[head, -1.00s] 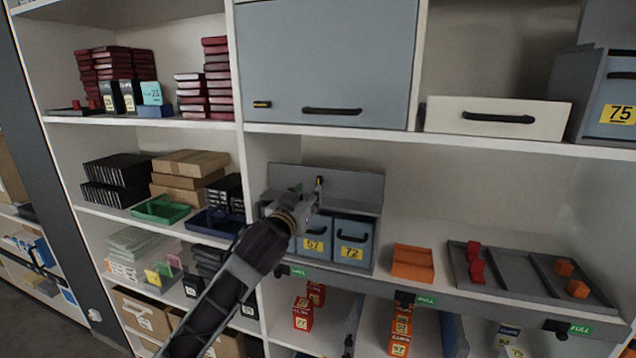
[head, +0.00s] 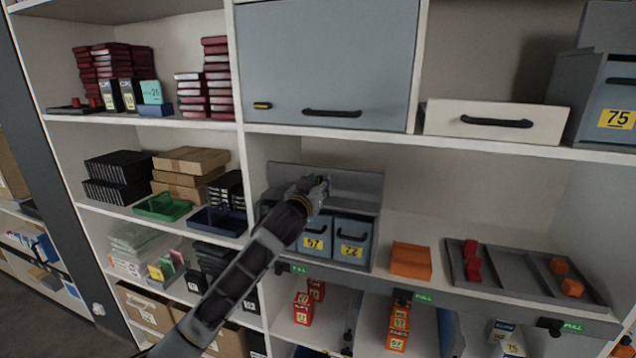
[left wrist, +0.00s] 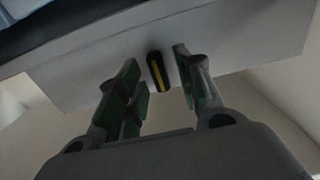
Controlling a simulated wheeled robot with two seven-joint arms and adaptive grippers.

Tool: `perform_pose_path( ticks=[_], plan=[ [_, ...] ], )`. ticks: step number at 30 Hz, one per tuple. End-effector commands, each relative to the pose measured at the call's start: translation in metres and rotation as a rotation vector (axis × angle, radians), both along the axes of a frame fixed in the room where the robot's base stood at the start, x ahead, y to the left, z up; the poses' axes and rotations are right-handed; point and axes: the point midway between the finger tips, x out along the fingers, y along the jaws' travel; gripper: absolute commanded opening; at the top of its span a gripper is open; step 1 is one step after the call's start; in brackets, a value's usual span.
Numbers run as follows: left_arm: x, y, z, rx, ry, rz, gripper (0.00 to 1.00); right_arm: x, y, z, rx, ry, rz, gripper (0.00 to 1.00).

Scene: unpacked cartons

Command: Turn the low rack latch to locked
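The low rack latch (left wrist: 158,72) is a small dark bar with a yellow stripe on the grey back panel of the low rack (head: 355,185). It shows in the left wrist view between the fingers, slightly tilted from upright. In the head view my gripper hides it. My left gripper (left wrist: 156,68) is open, one green-padded finger on each side of the latch, with visible gaps. It also shows in the head view (head: 322,185) in front of the panel. I cannot tell how deep the fingers reach around the latch. My right gripper is not in view.
Two grey bins marked 57 (head: 314,243) and 72 (head: 351,252) stand below the panel. An orange tray (head: 411,261) and a grey divided tray (head: 510,272) lie to the right. A shelf board (head: 330,133) runs above. A similar latch (head: 262,105) is on the upper door.

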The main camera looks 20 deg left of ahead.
Motion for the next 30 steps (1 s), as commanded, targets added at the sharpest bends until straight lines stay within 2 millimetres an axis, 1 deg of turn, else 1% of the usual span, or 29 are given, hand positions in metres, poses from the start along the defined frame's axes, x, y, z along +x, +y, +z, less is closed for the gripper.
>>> perform_pose_path(
  ticks=[4, 13, 21, 30],
  plan=[
    [0.0040, 0.0001, -0.0001, 0.000, 0.001, 0.001, 0.36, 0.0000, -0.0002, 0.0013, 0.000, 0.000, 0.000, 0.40],
    [0.0045, 0.0000, -0.0006, 0.000, 0.001, 0.001, 0.36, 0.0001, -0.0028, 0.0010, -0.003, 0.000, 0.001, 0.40],
    [0.0044, 0.0000, -0.0007, 0.000, 0.001, 0.001, 0.01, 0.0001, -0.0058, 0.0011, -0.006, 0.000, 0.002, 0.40],
    [0.0044, 0.0000, -0.0008, 0.009, 0.001, 0.001, 0.00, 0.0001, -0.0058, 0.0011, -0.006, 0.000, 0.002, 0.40]
  ],
)
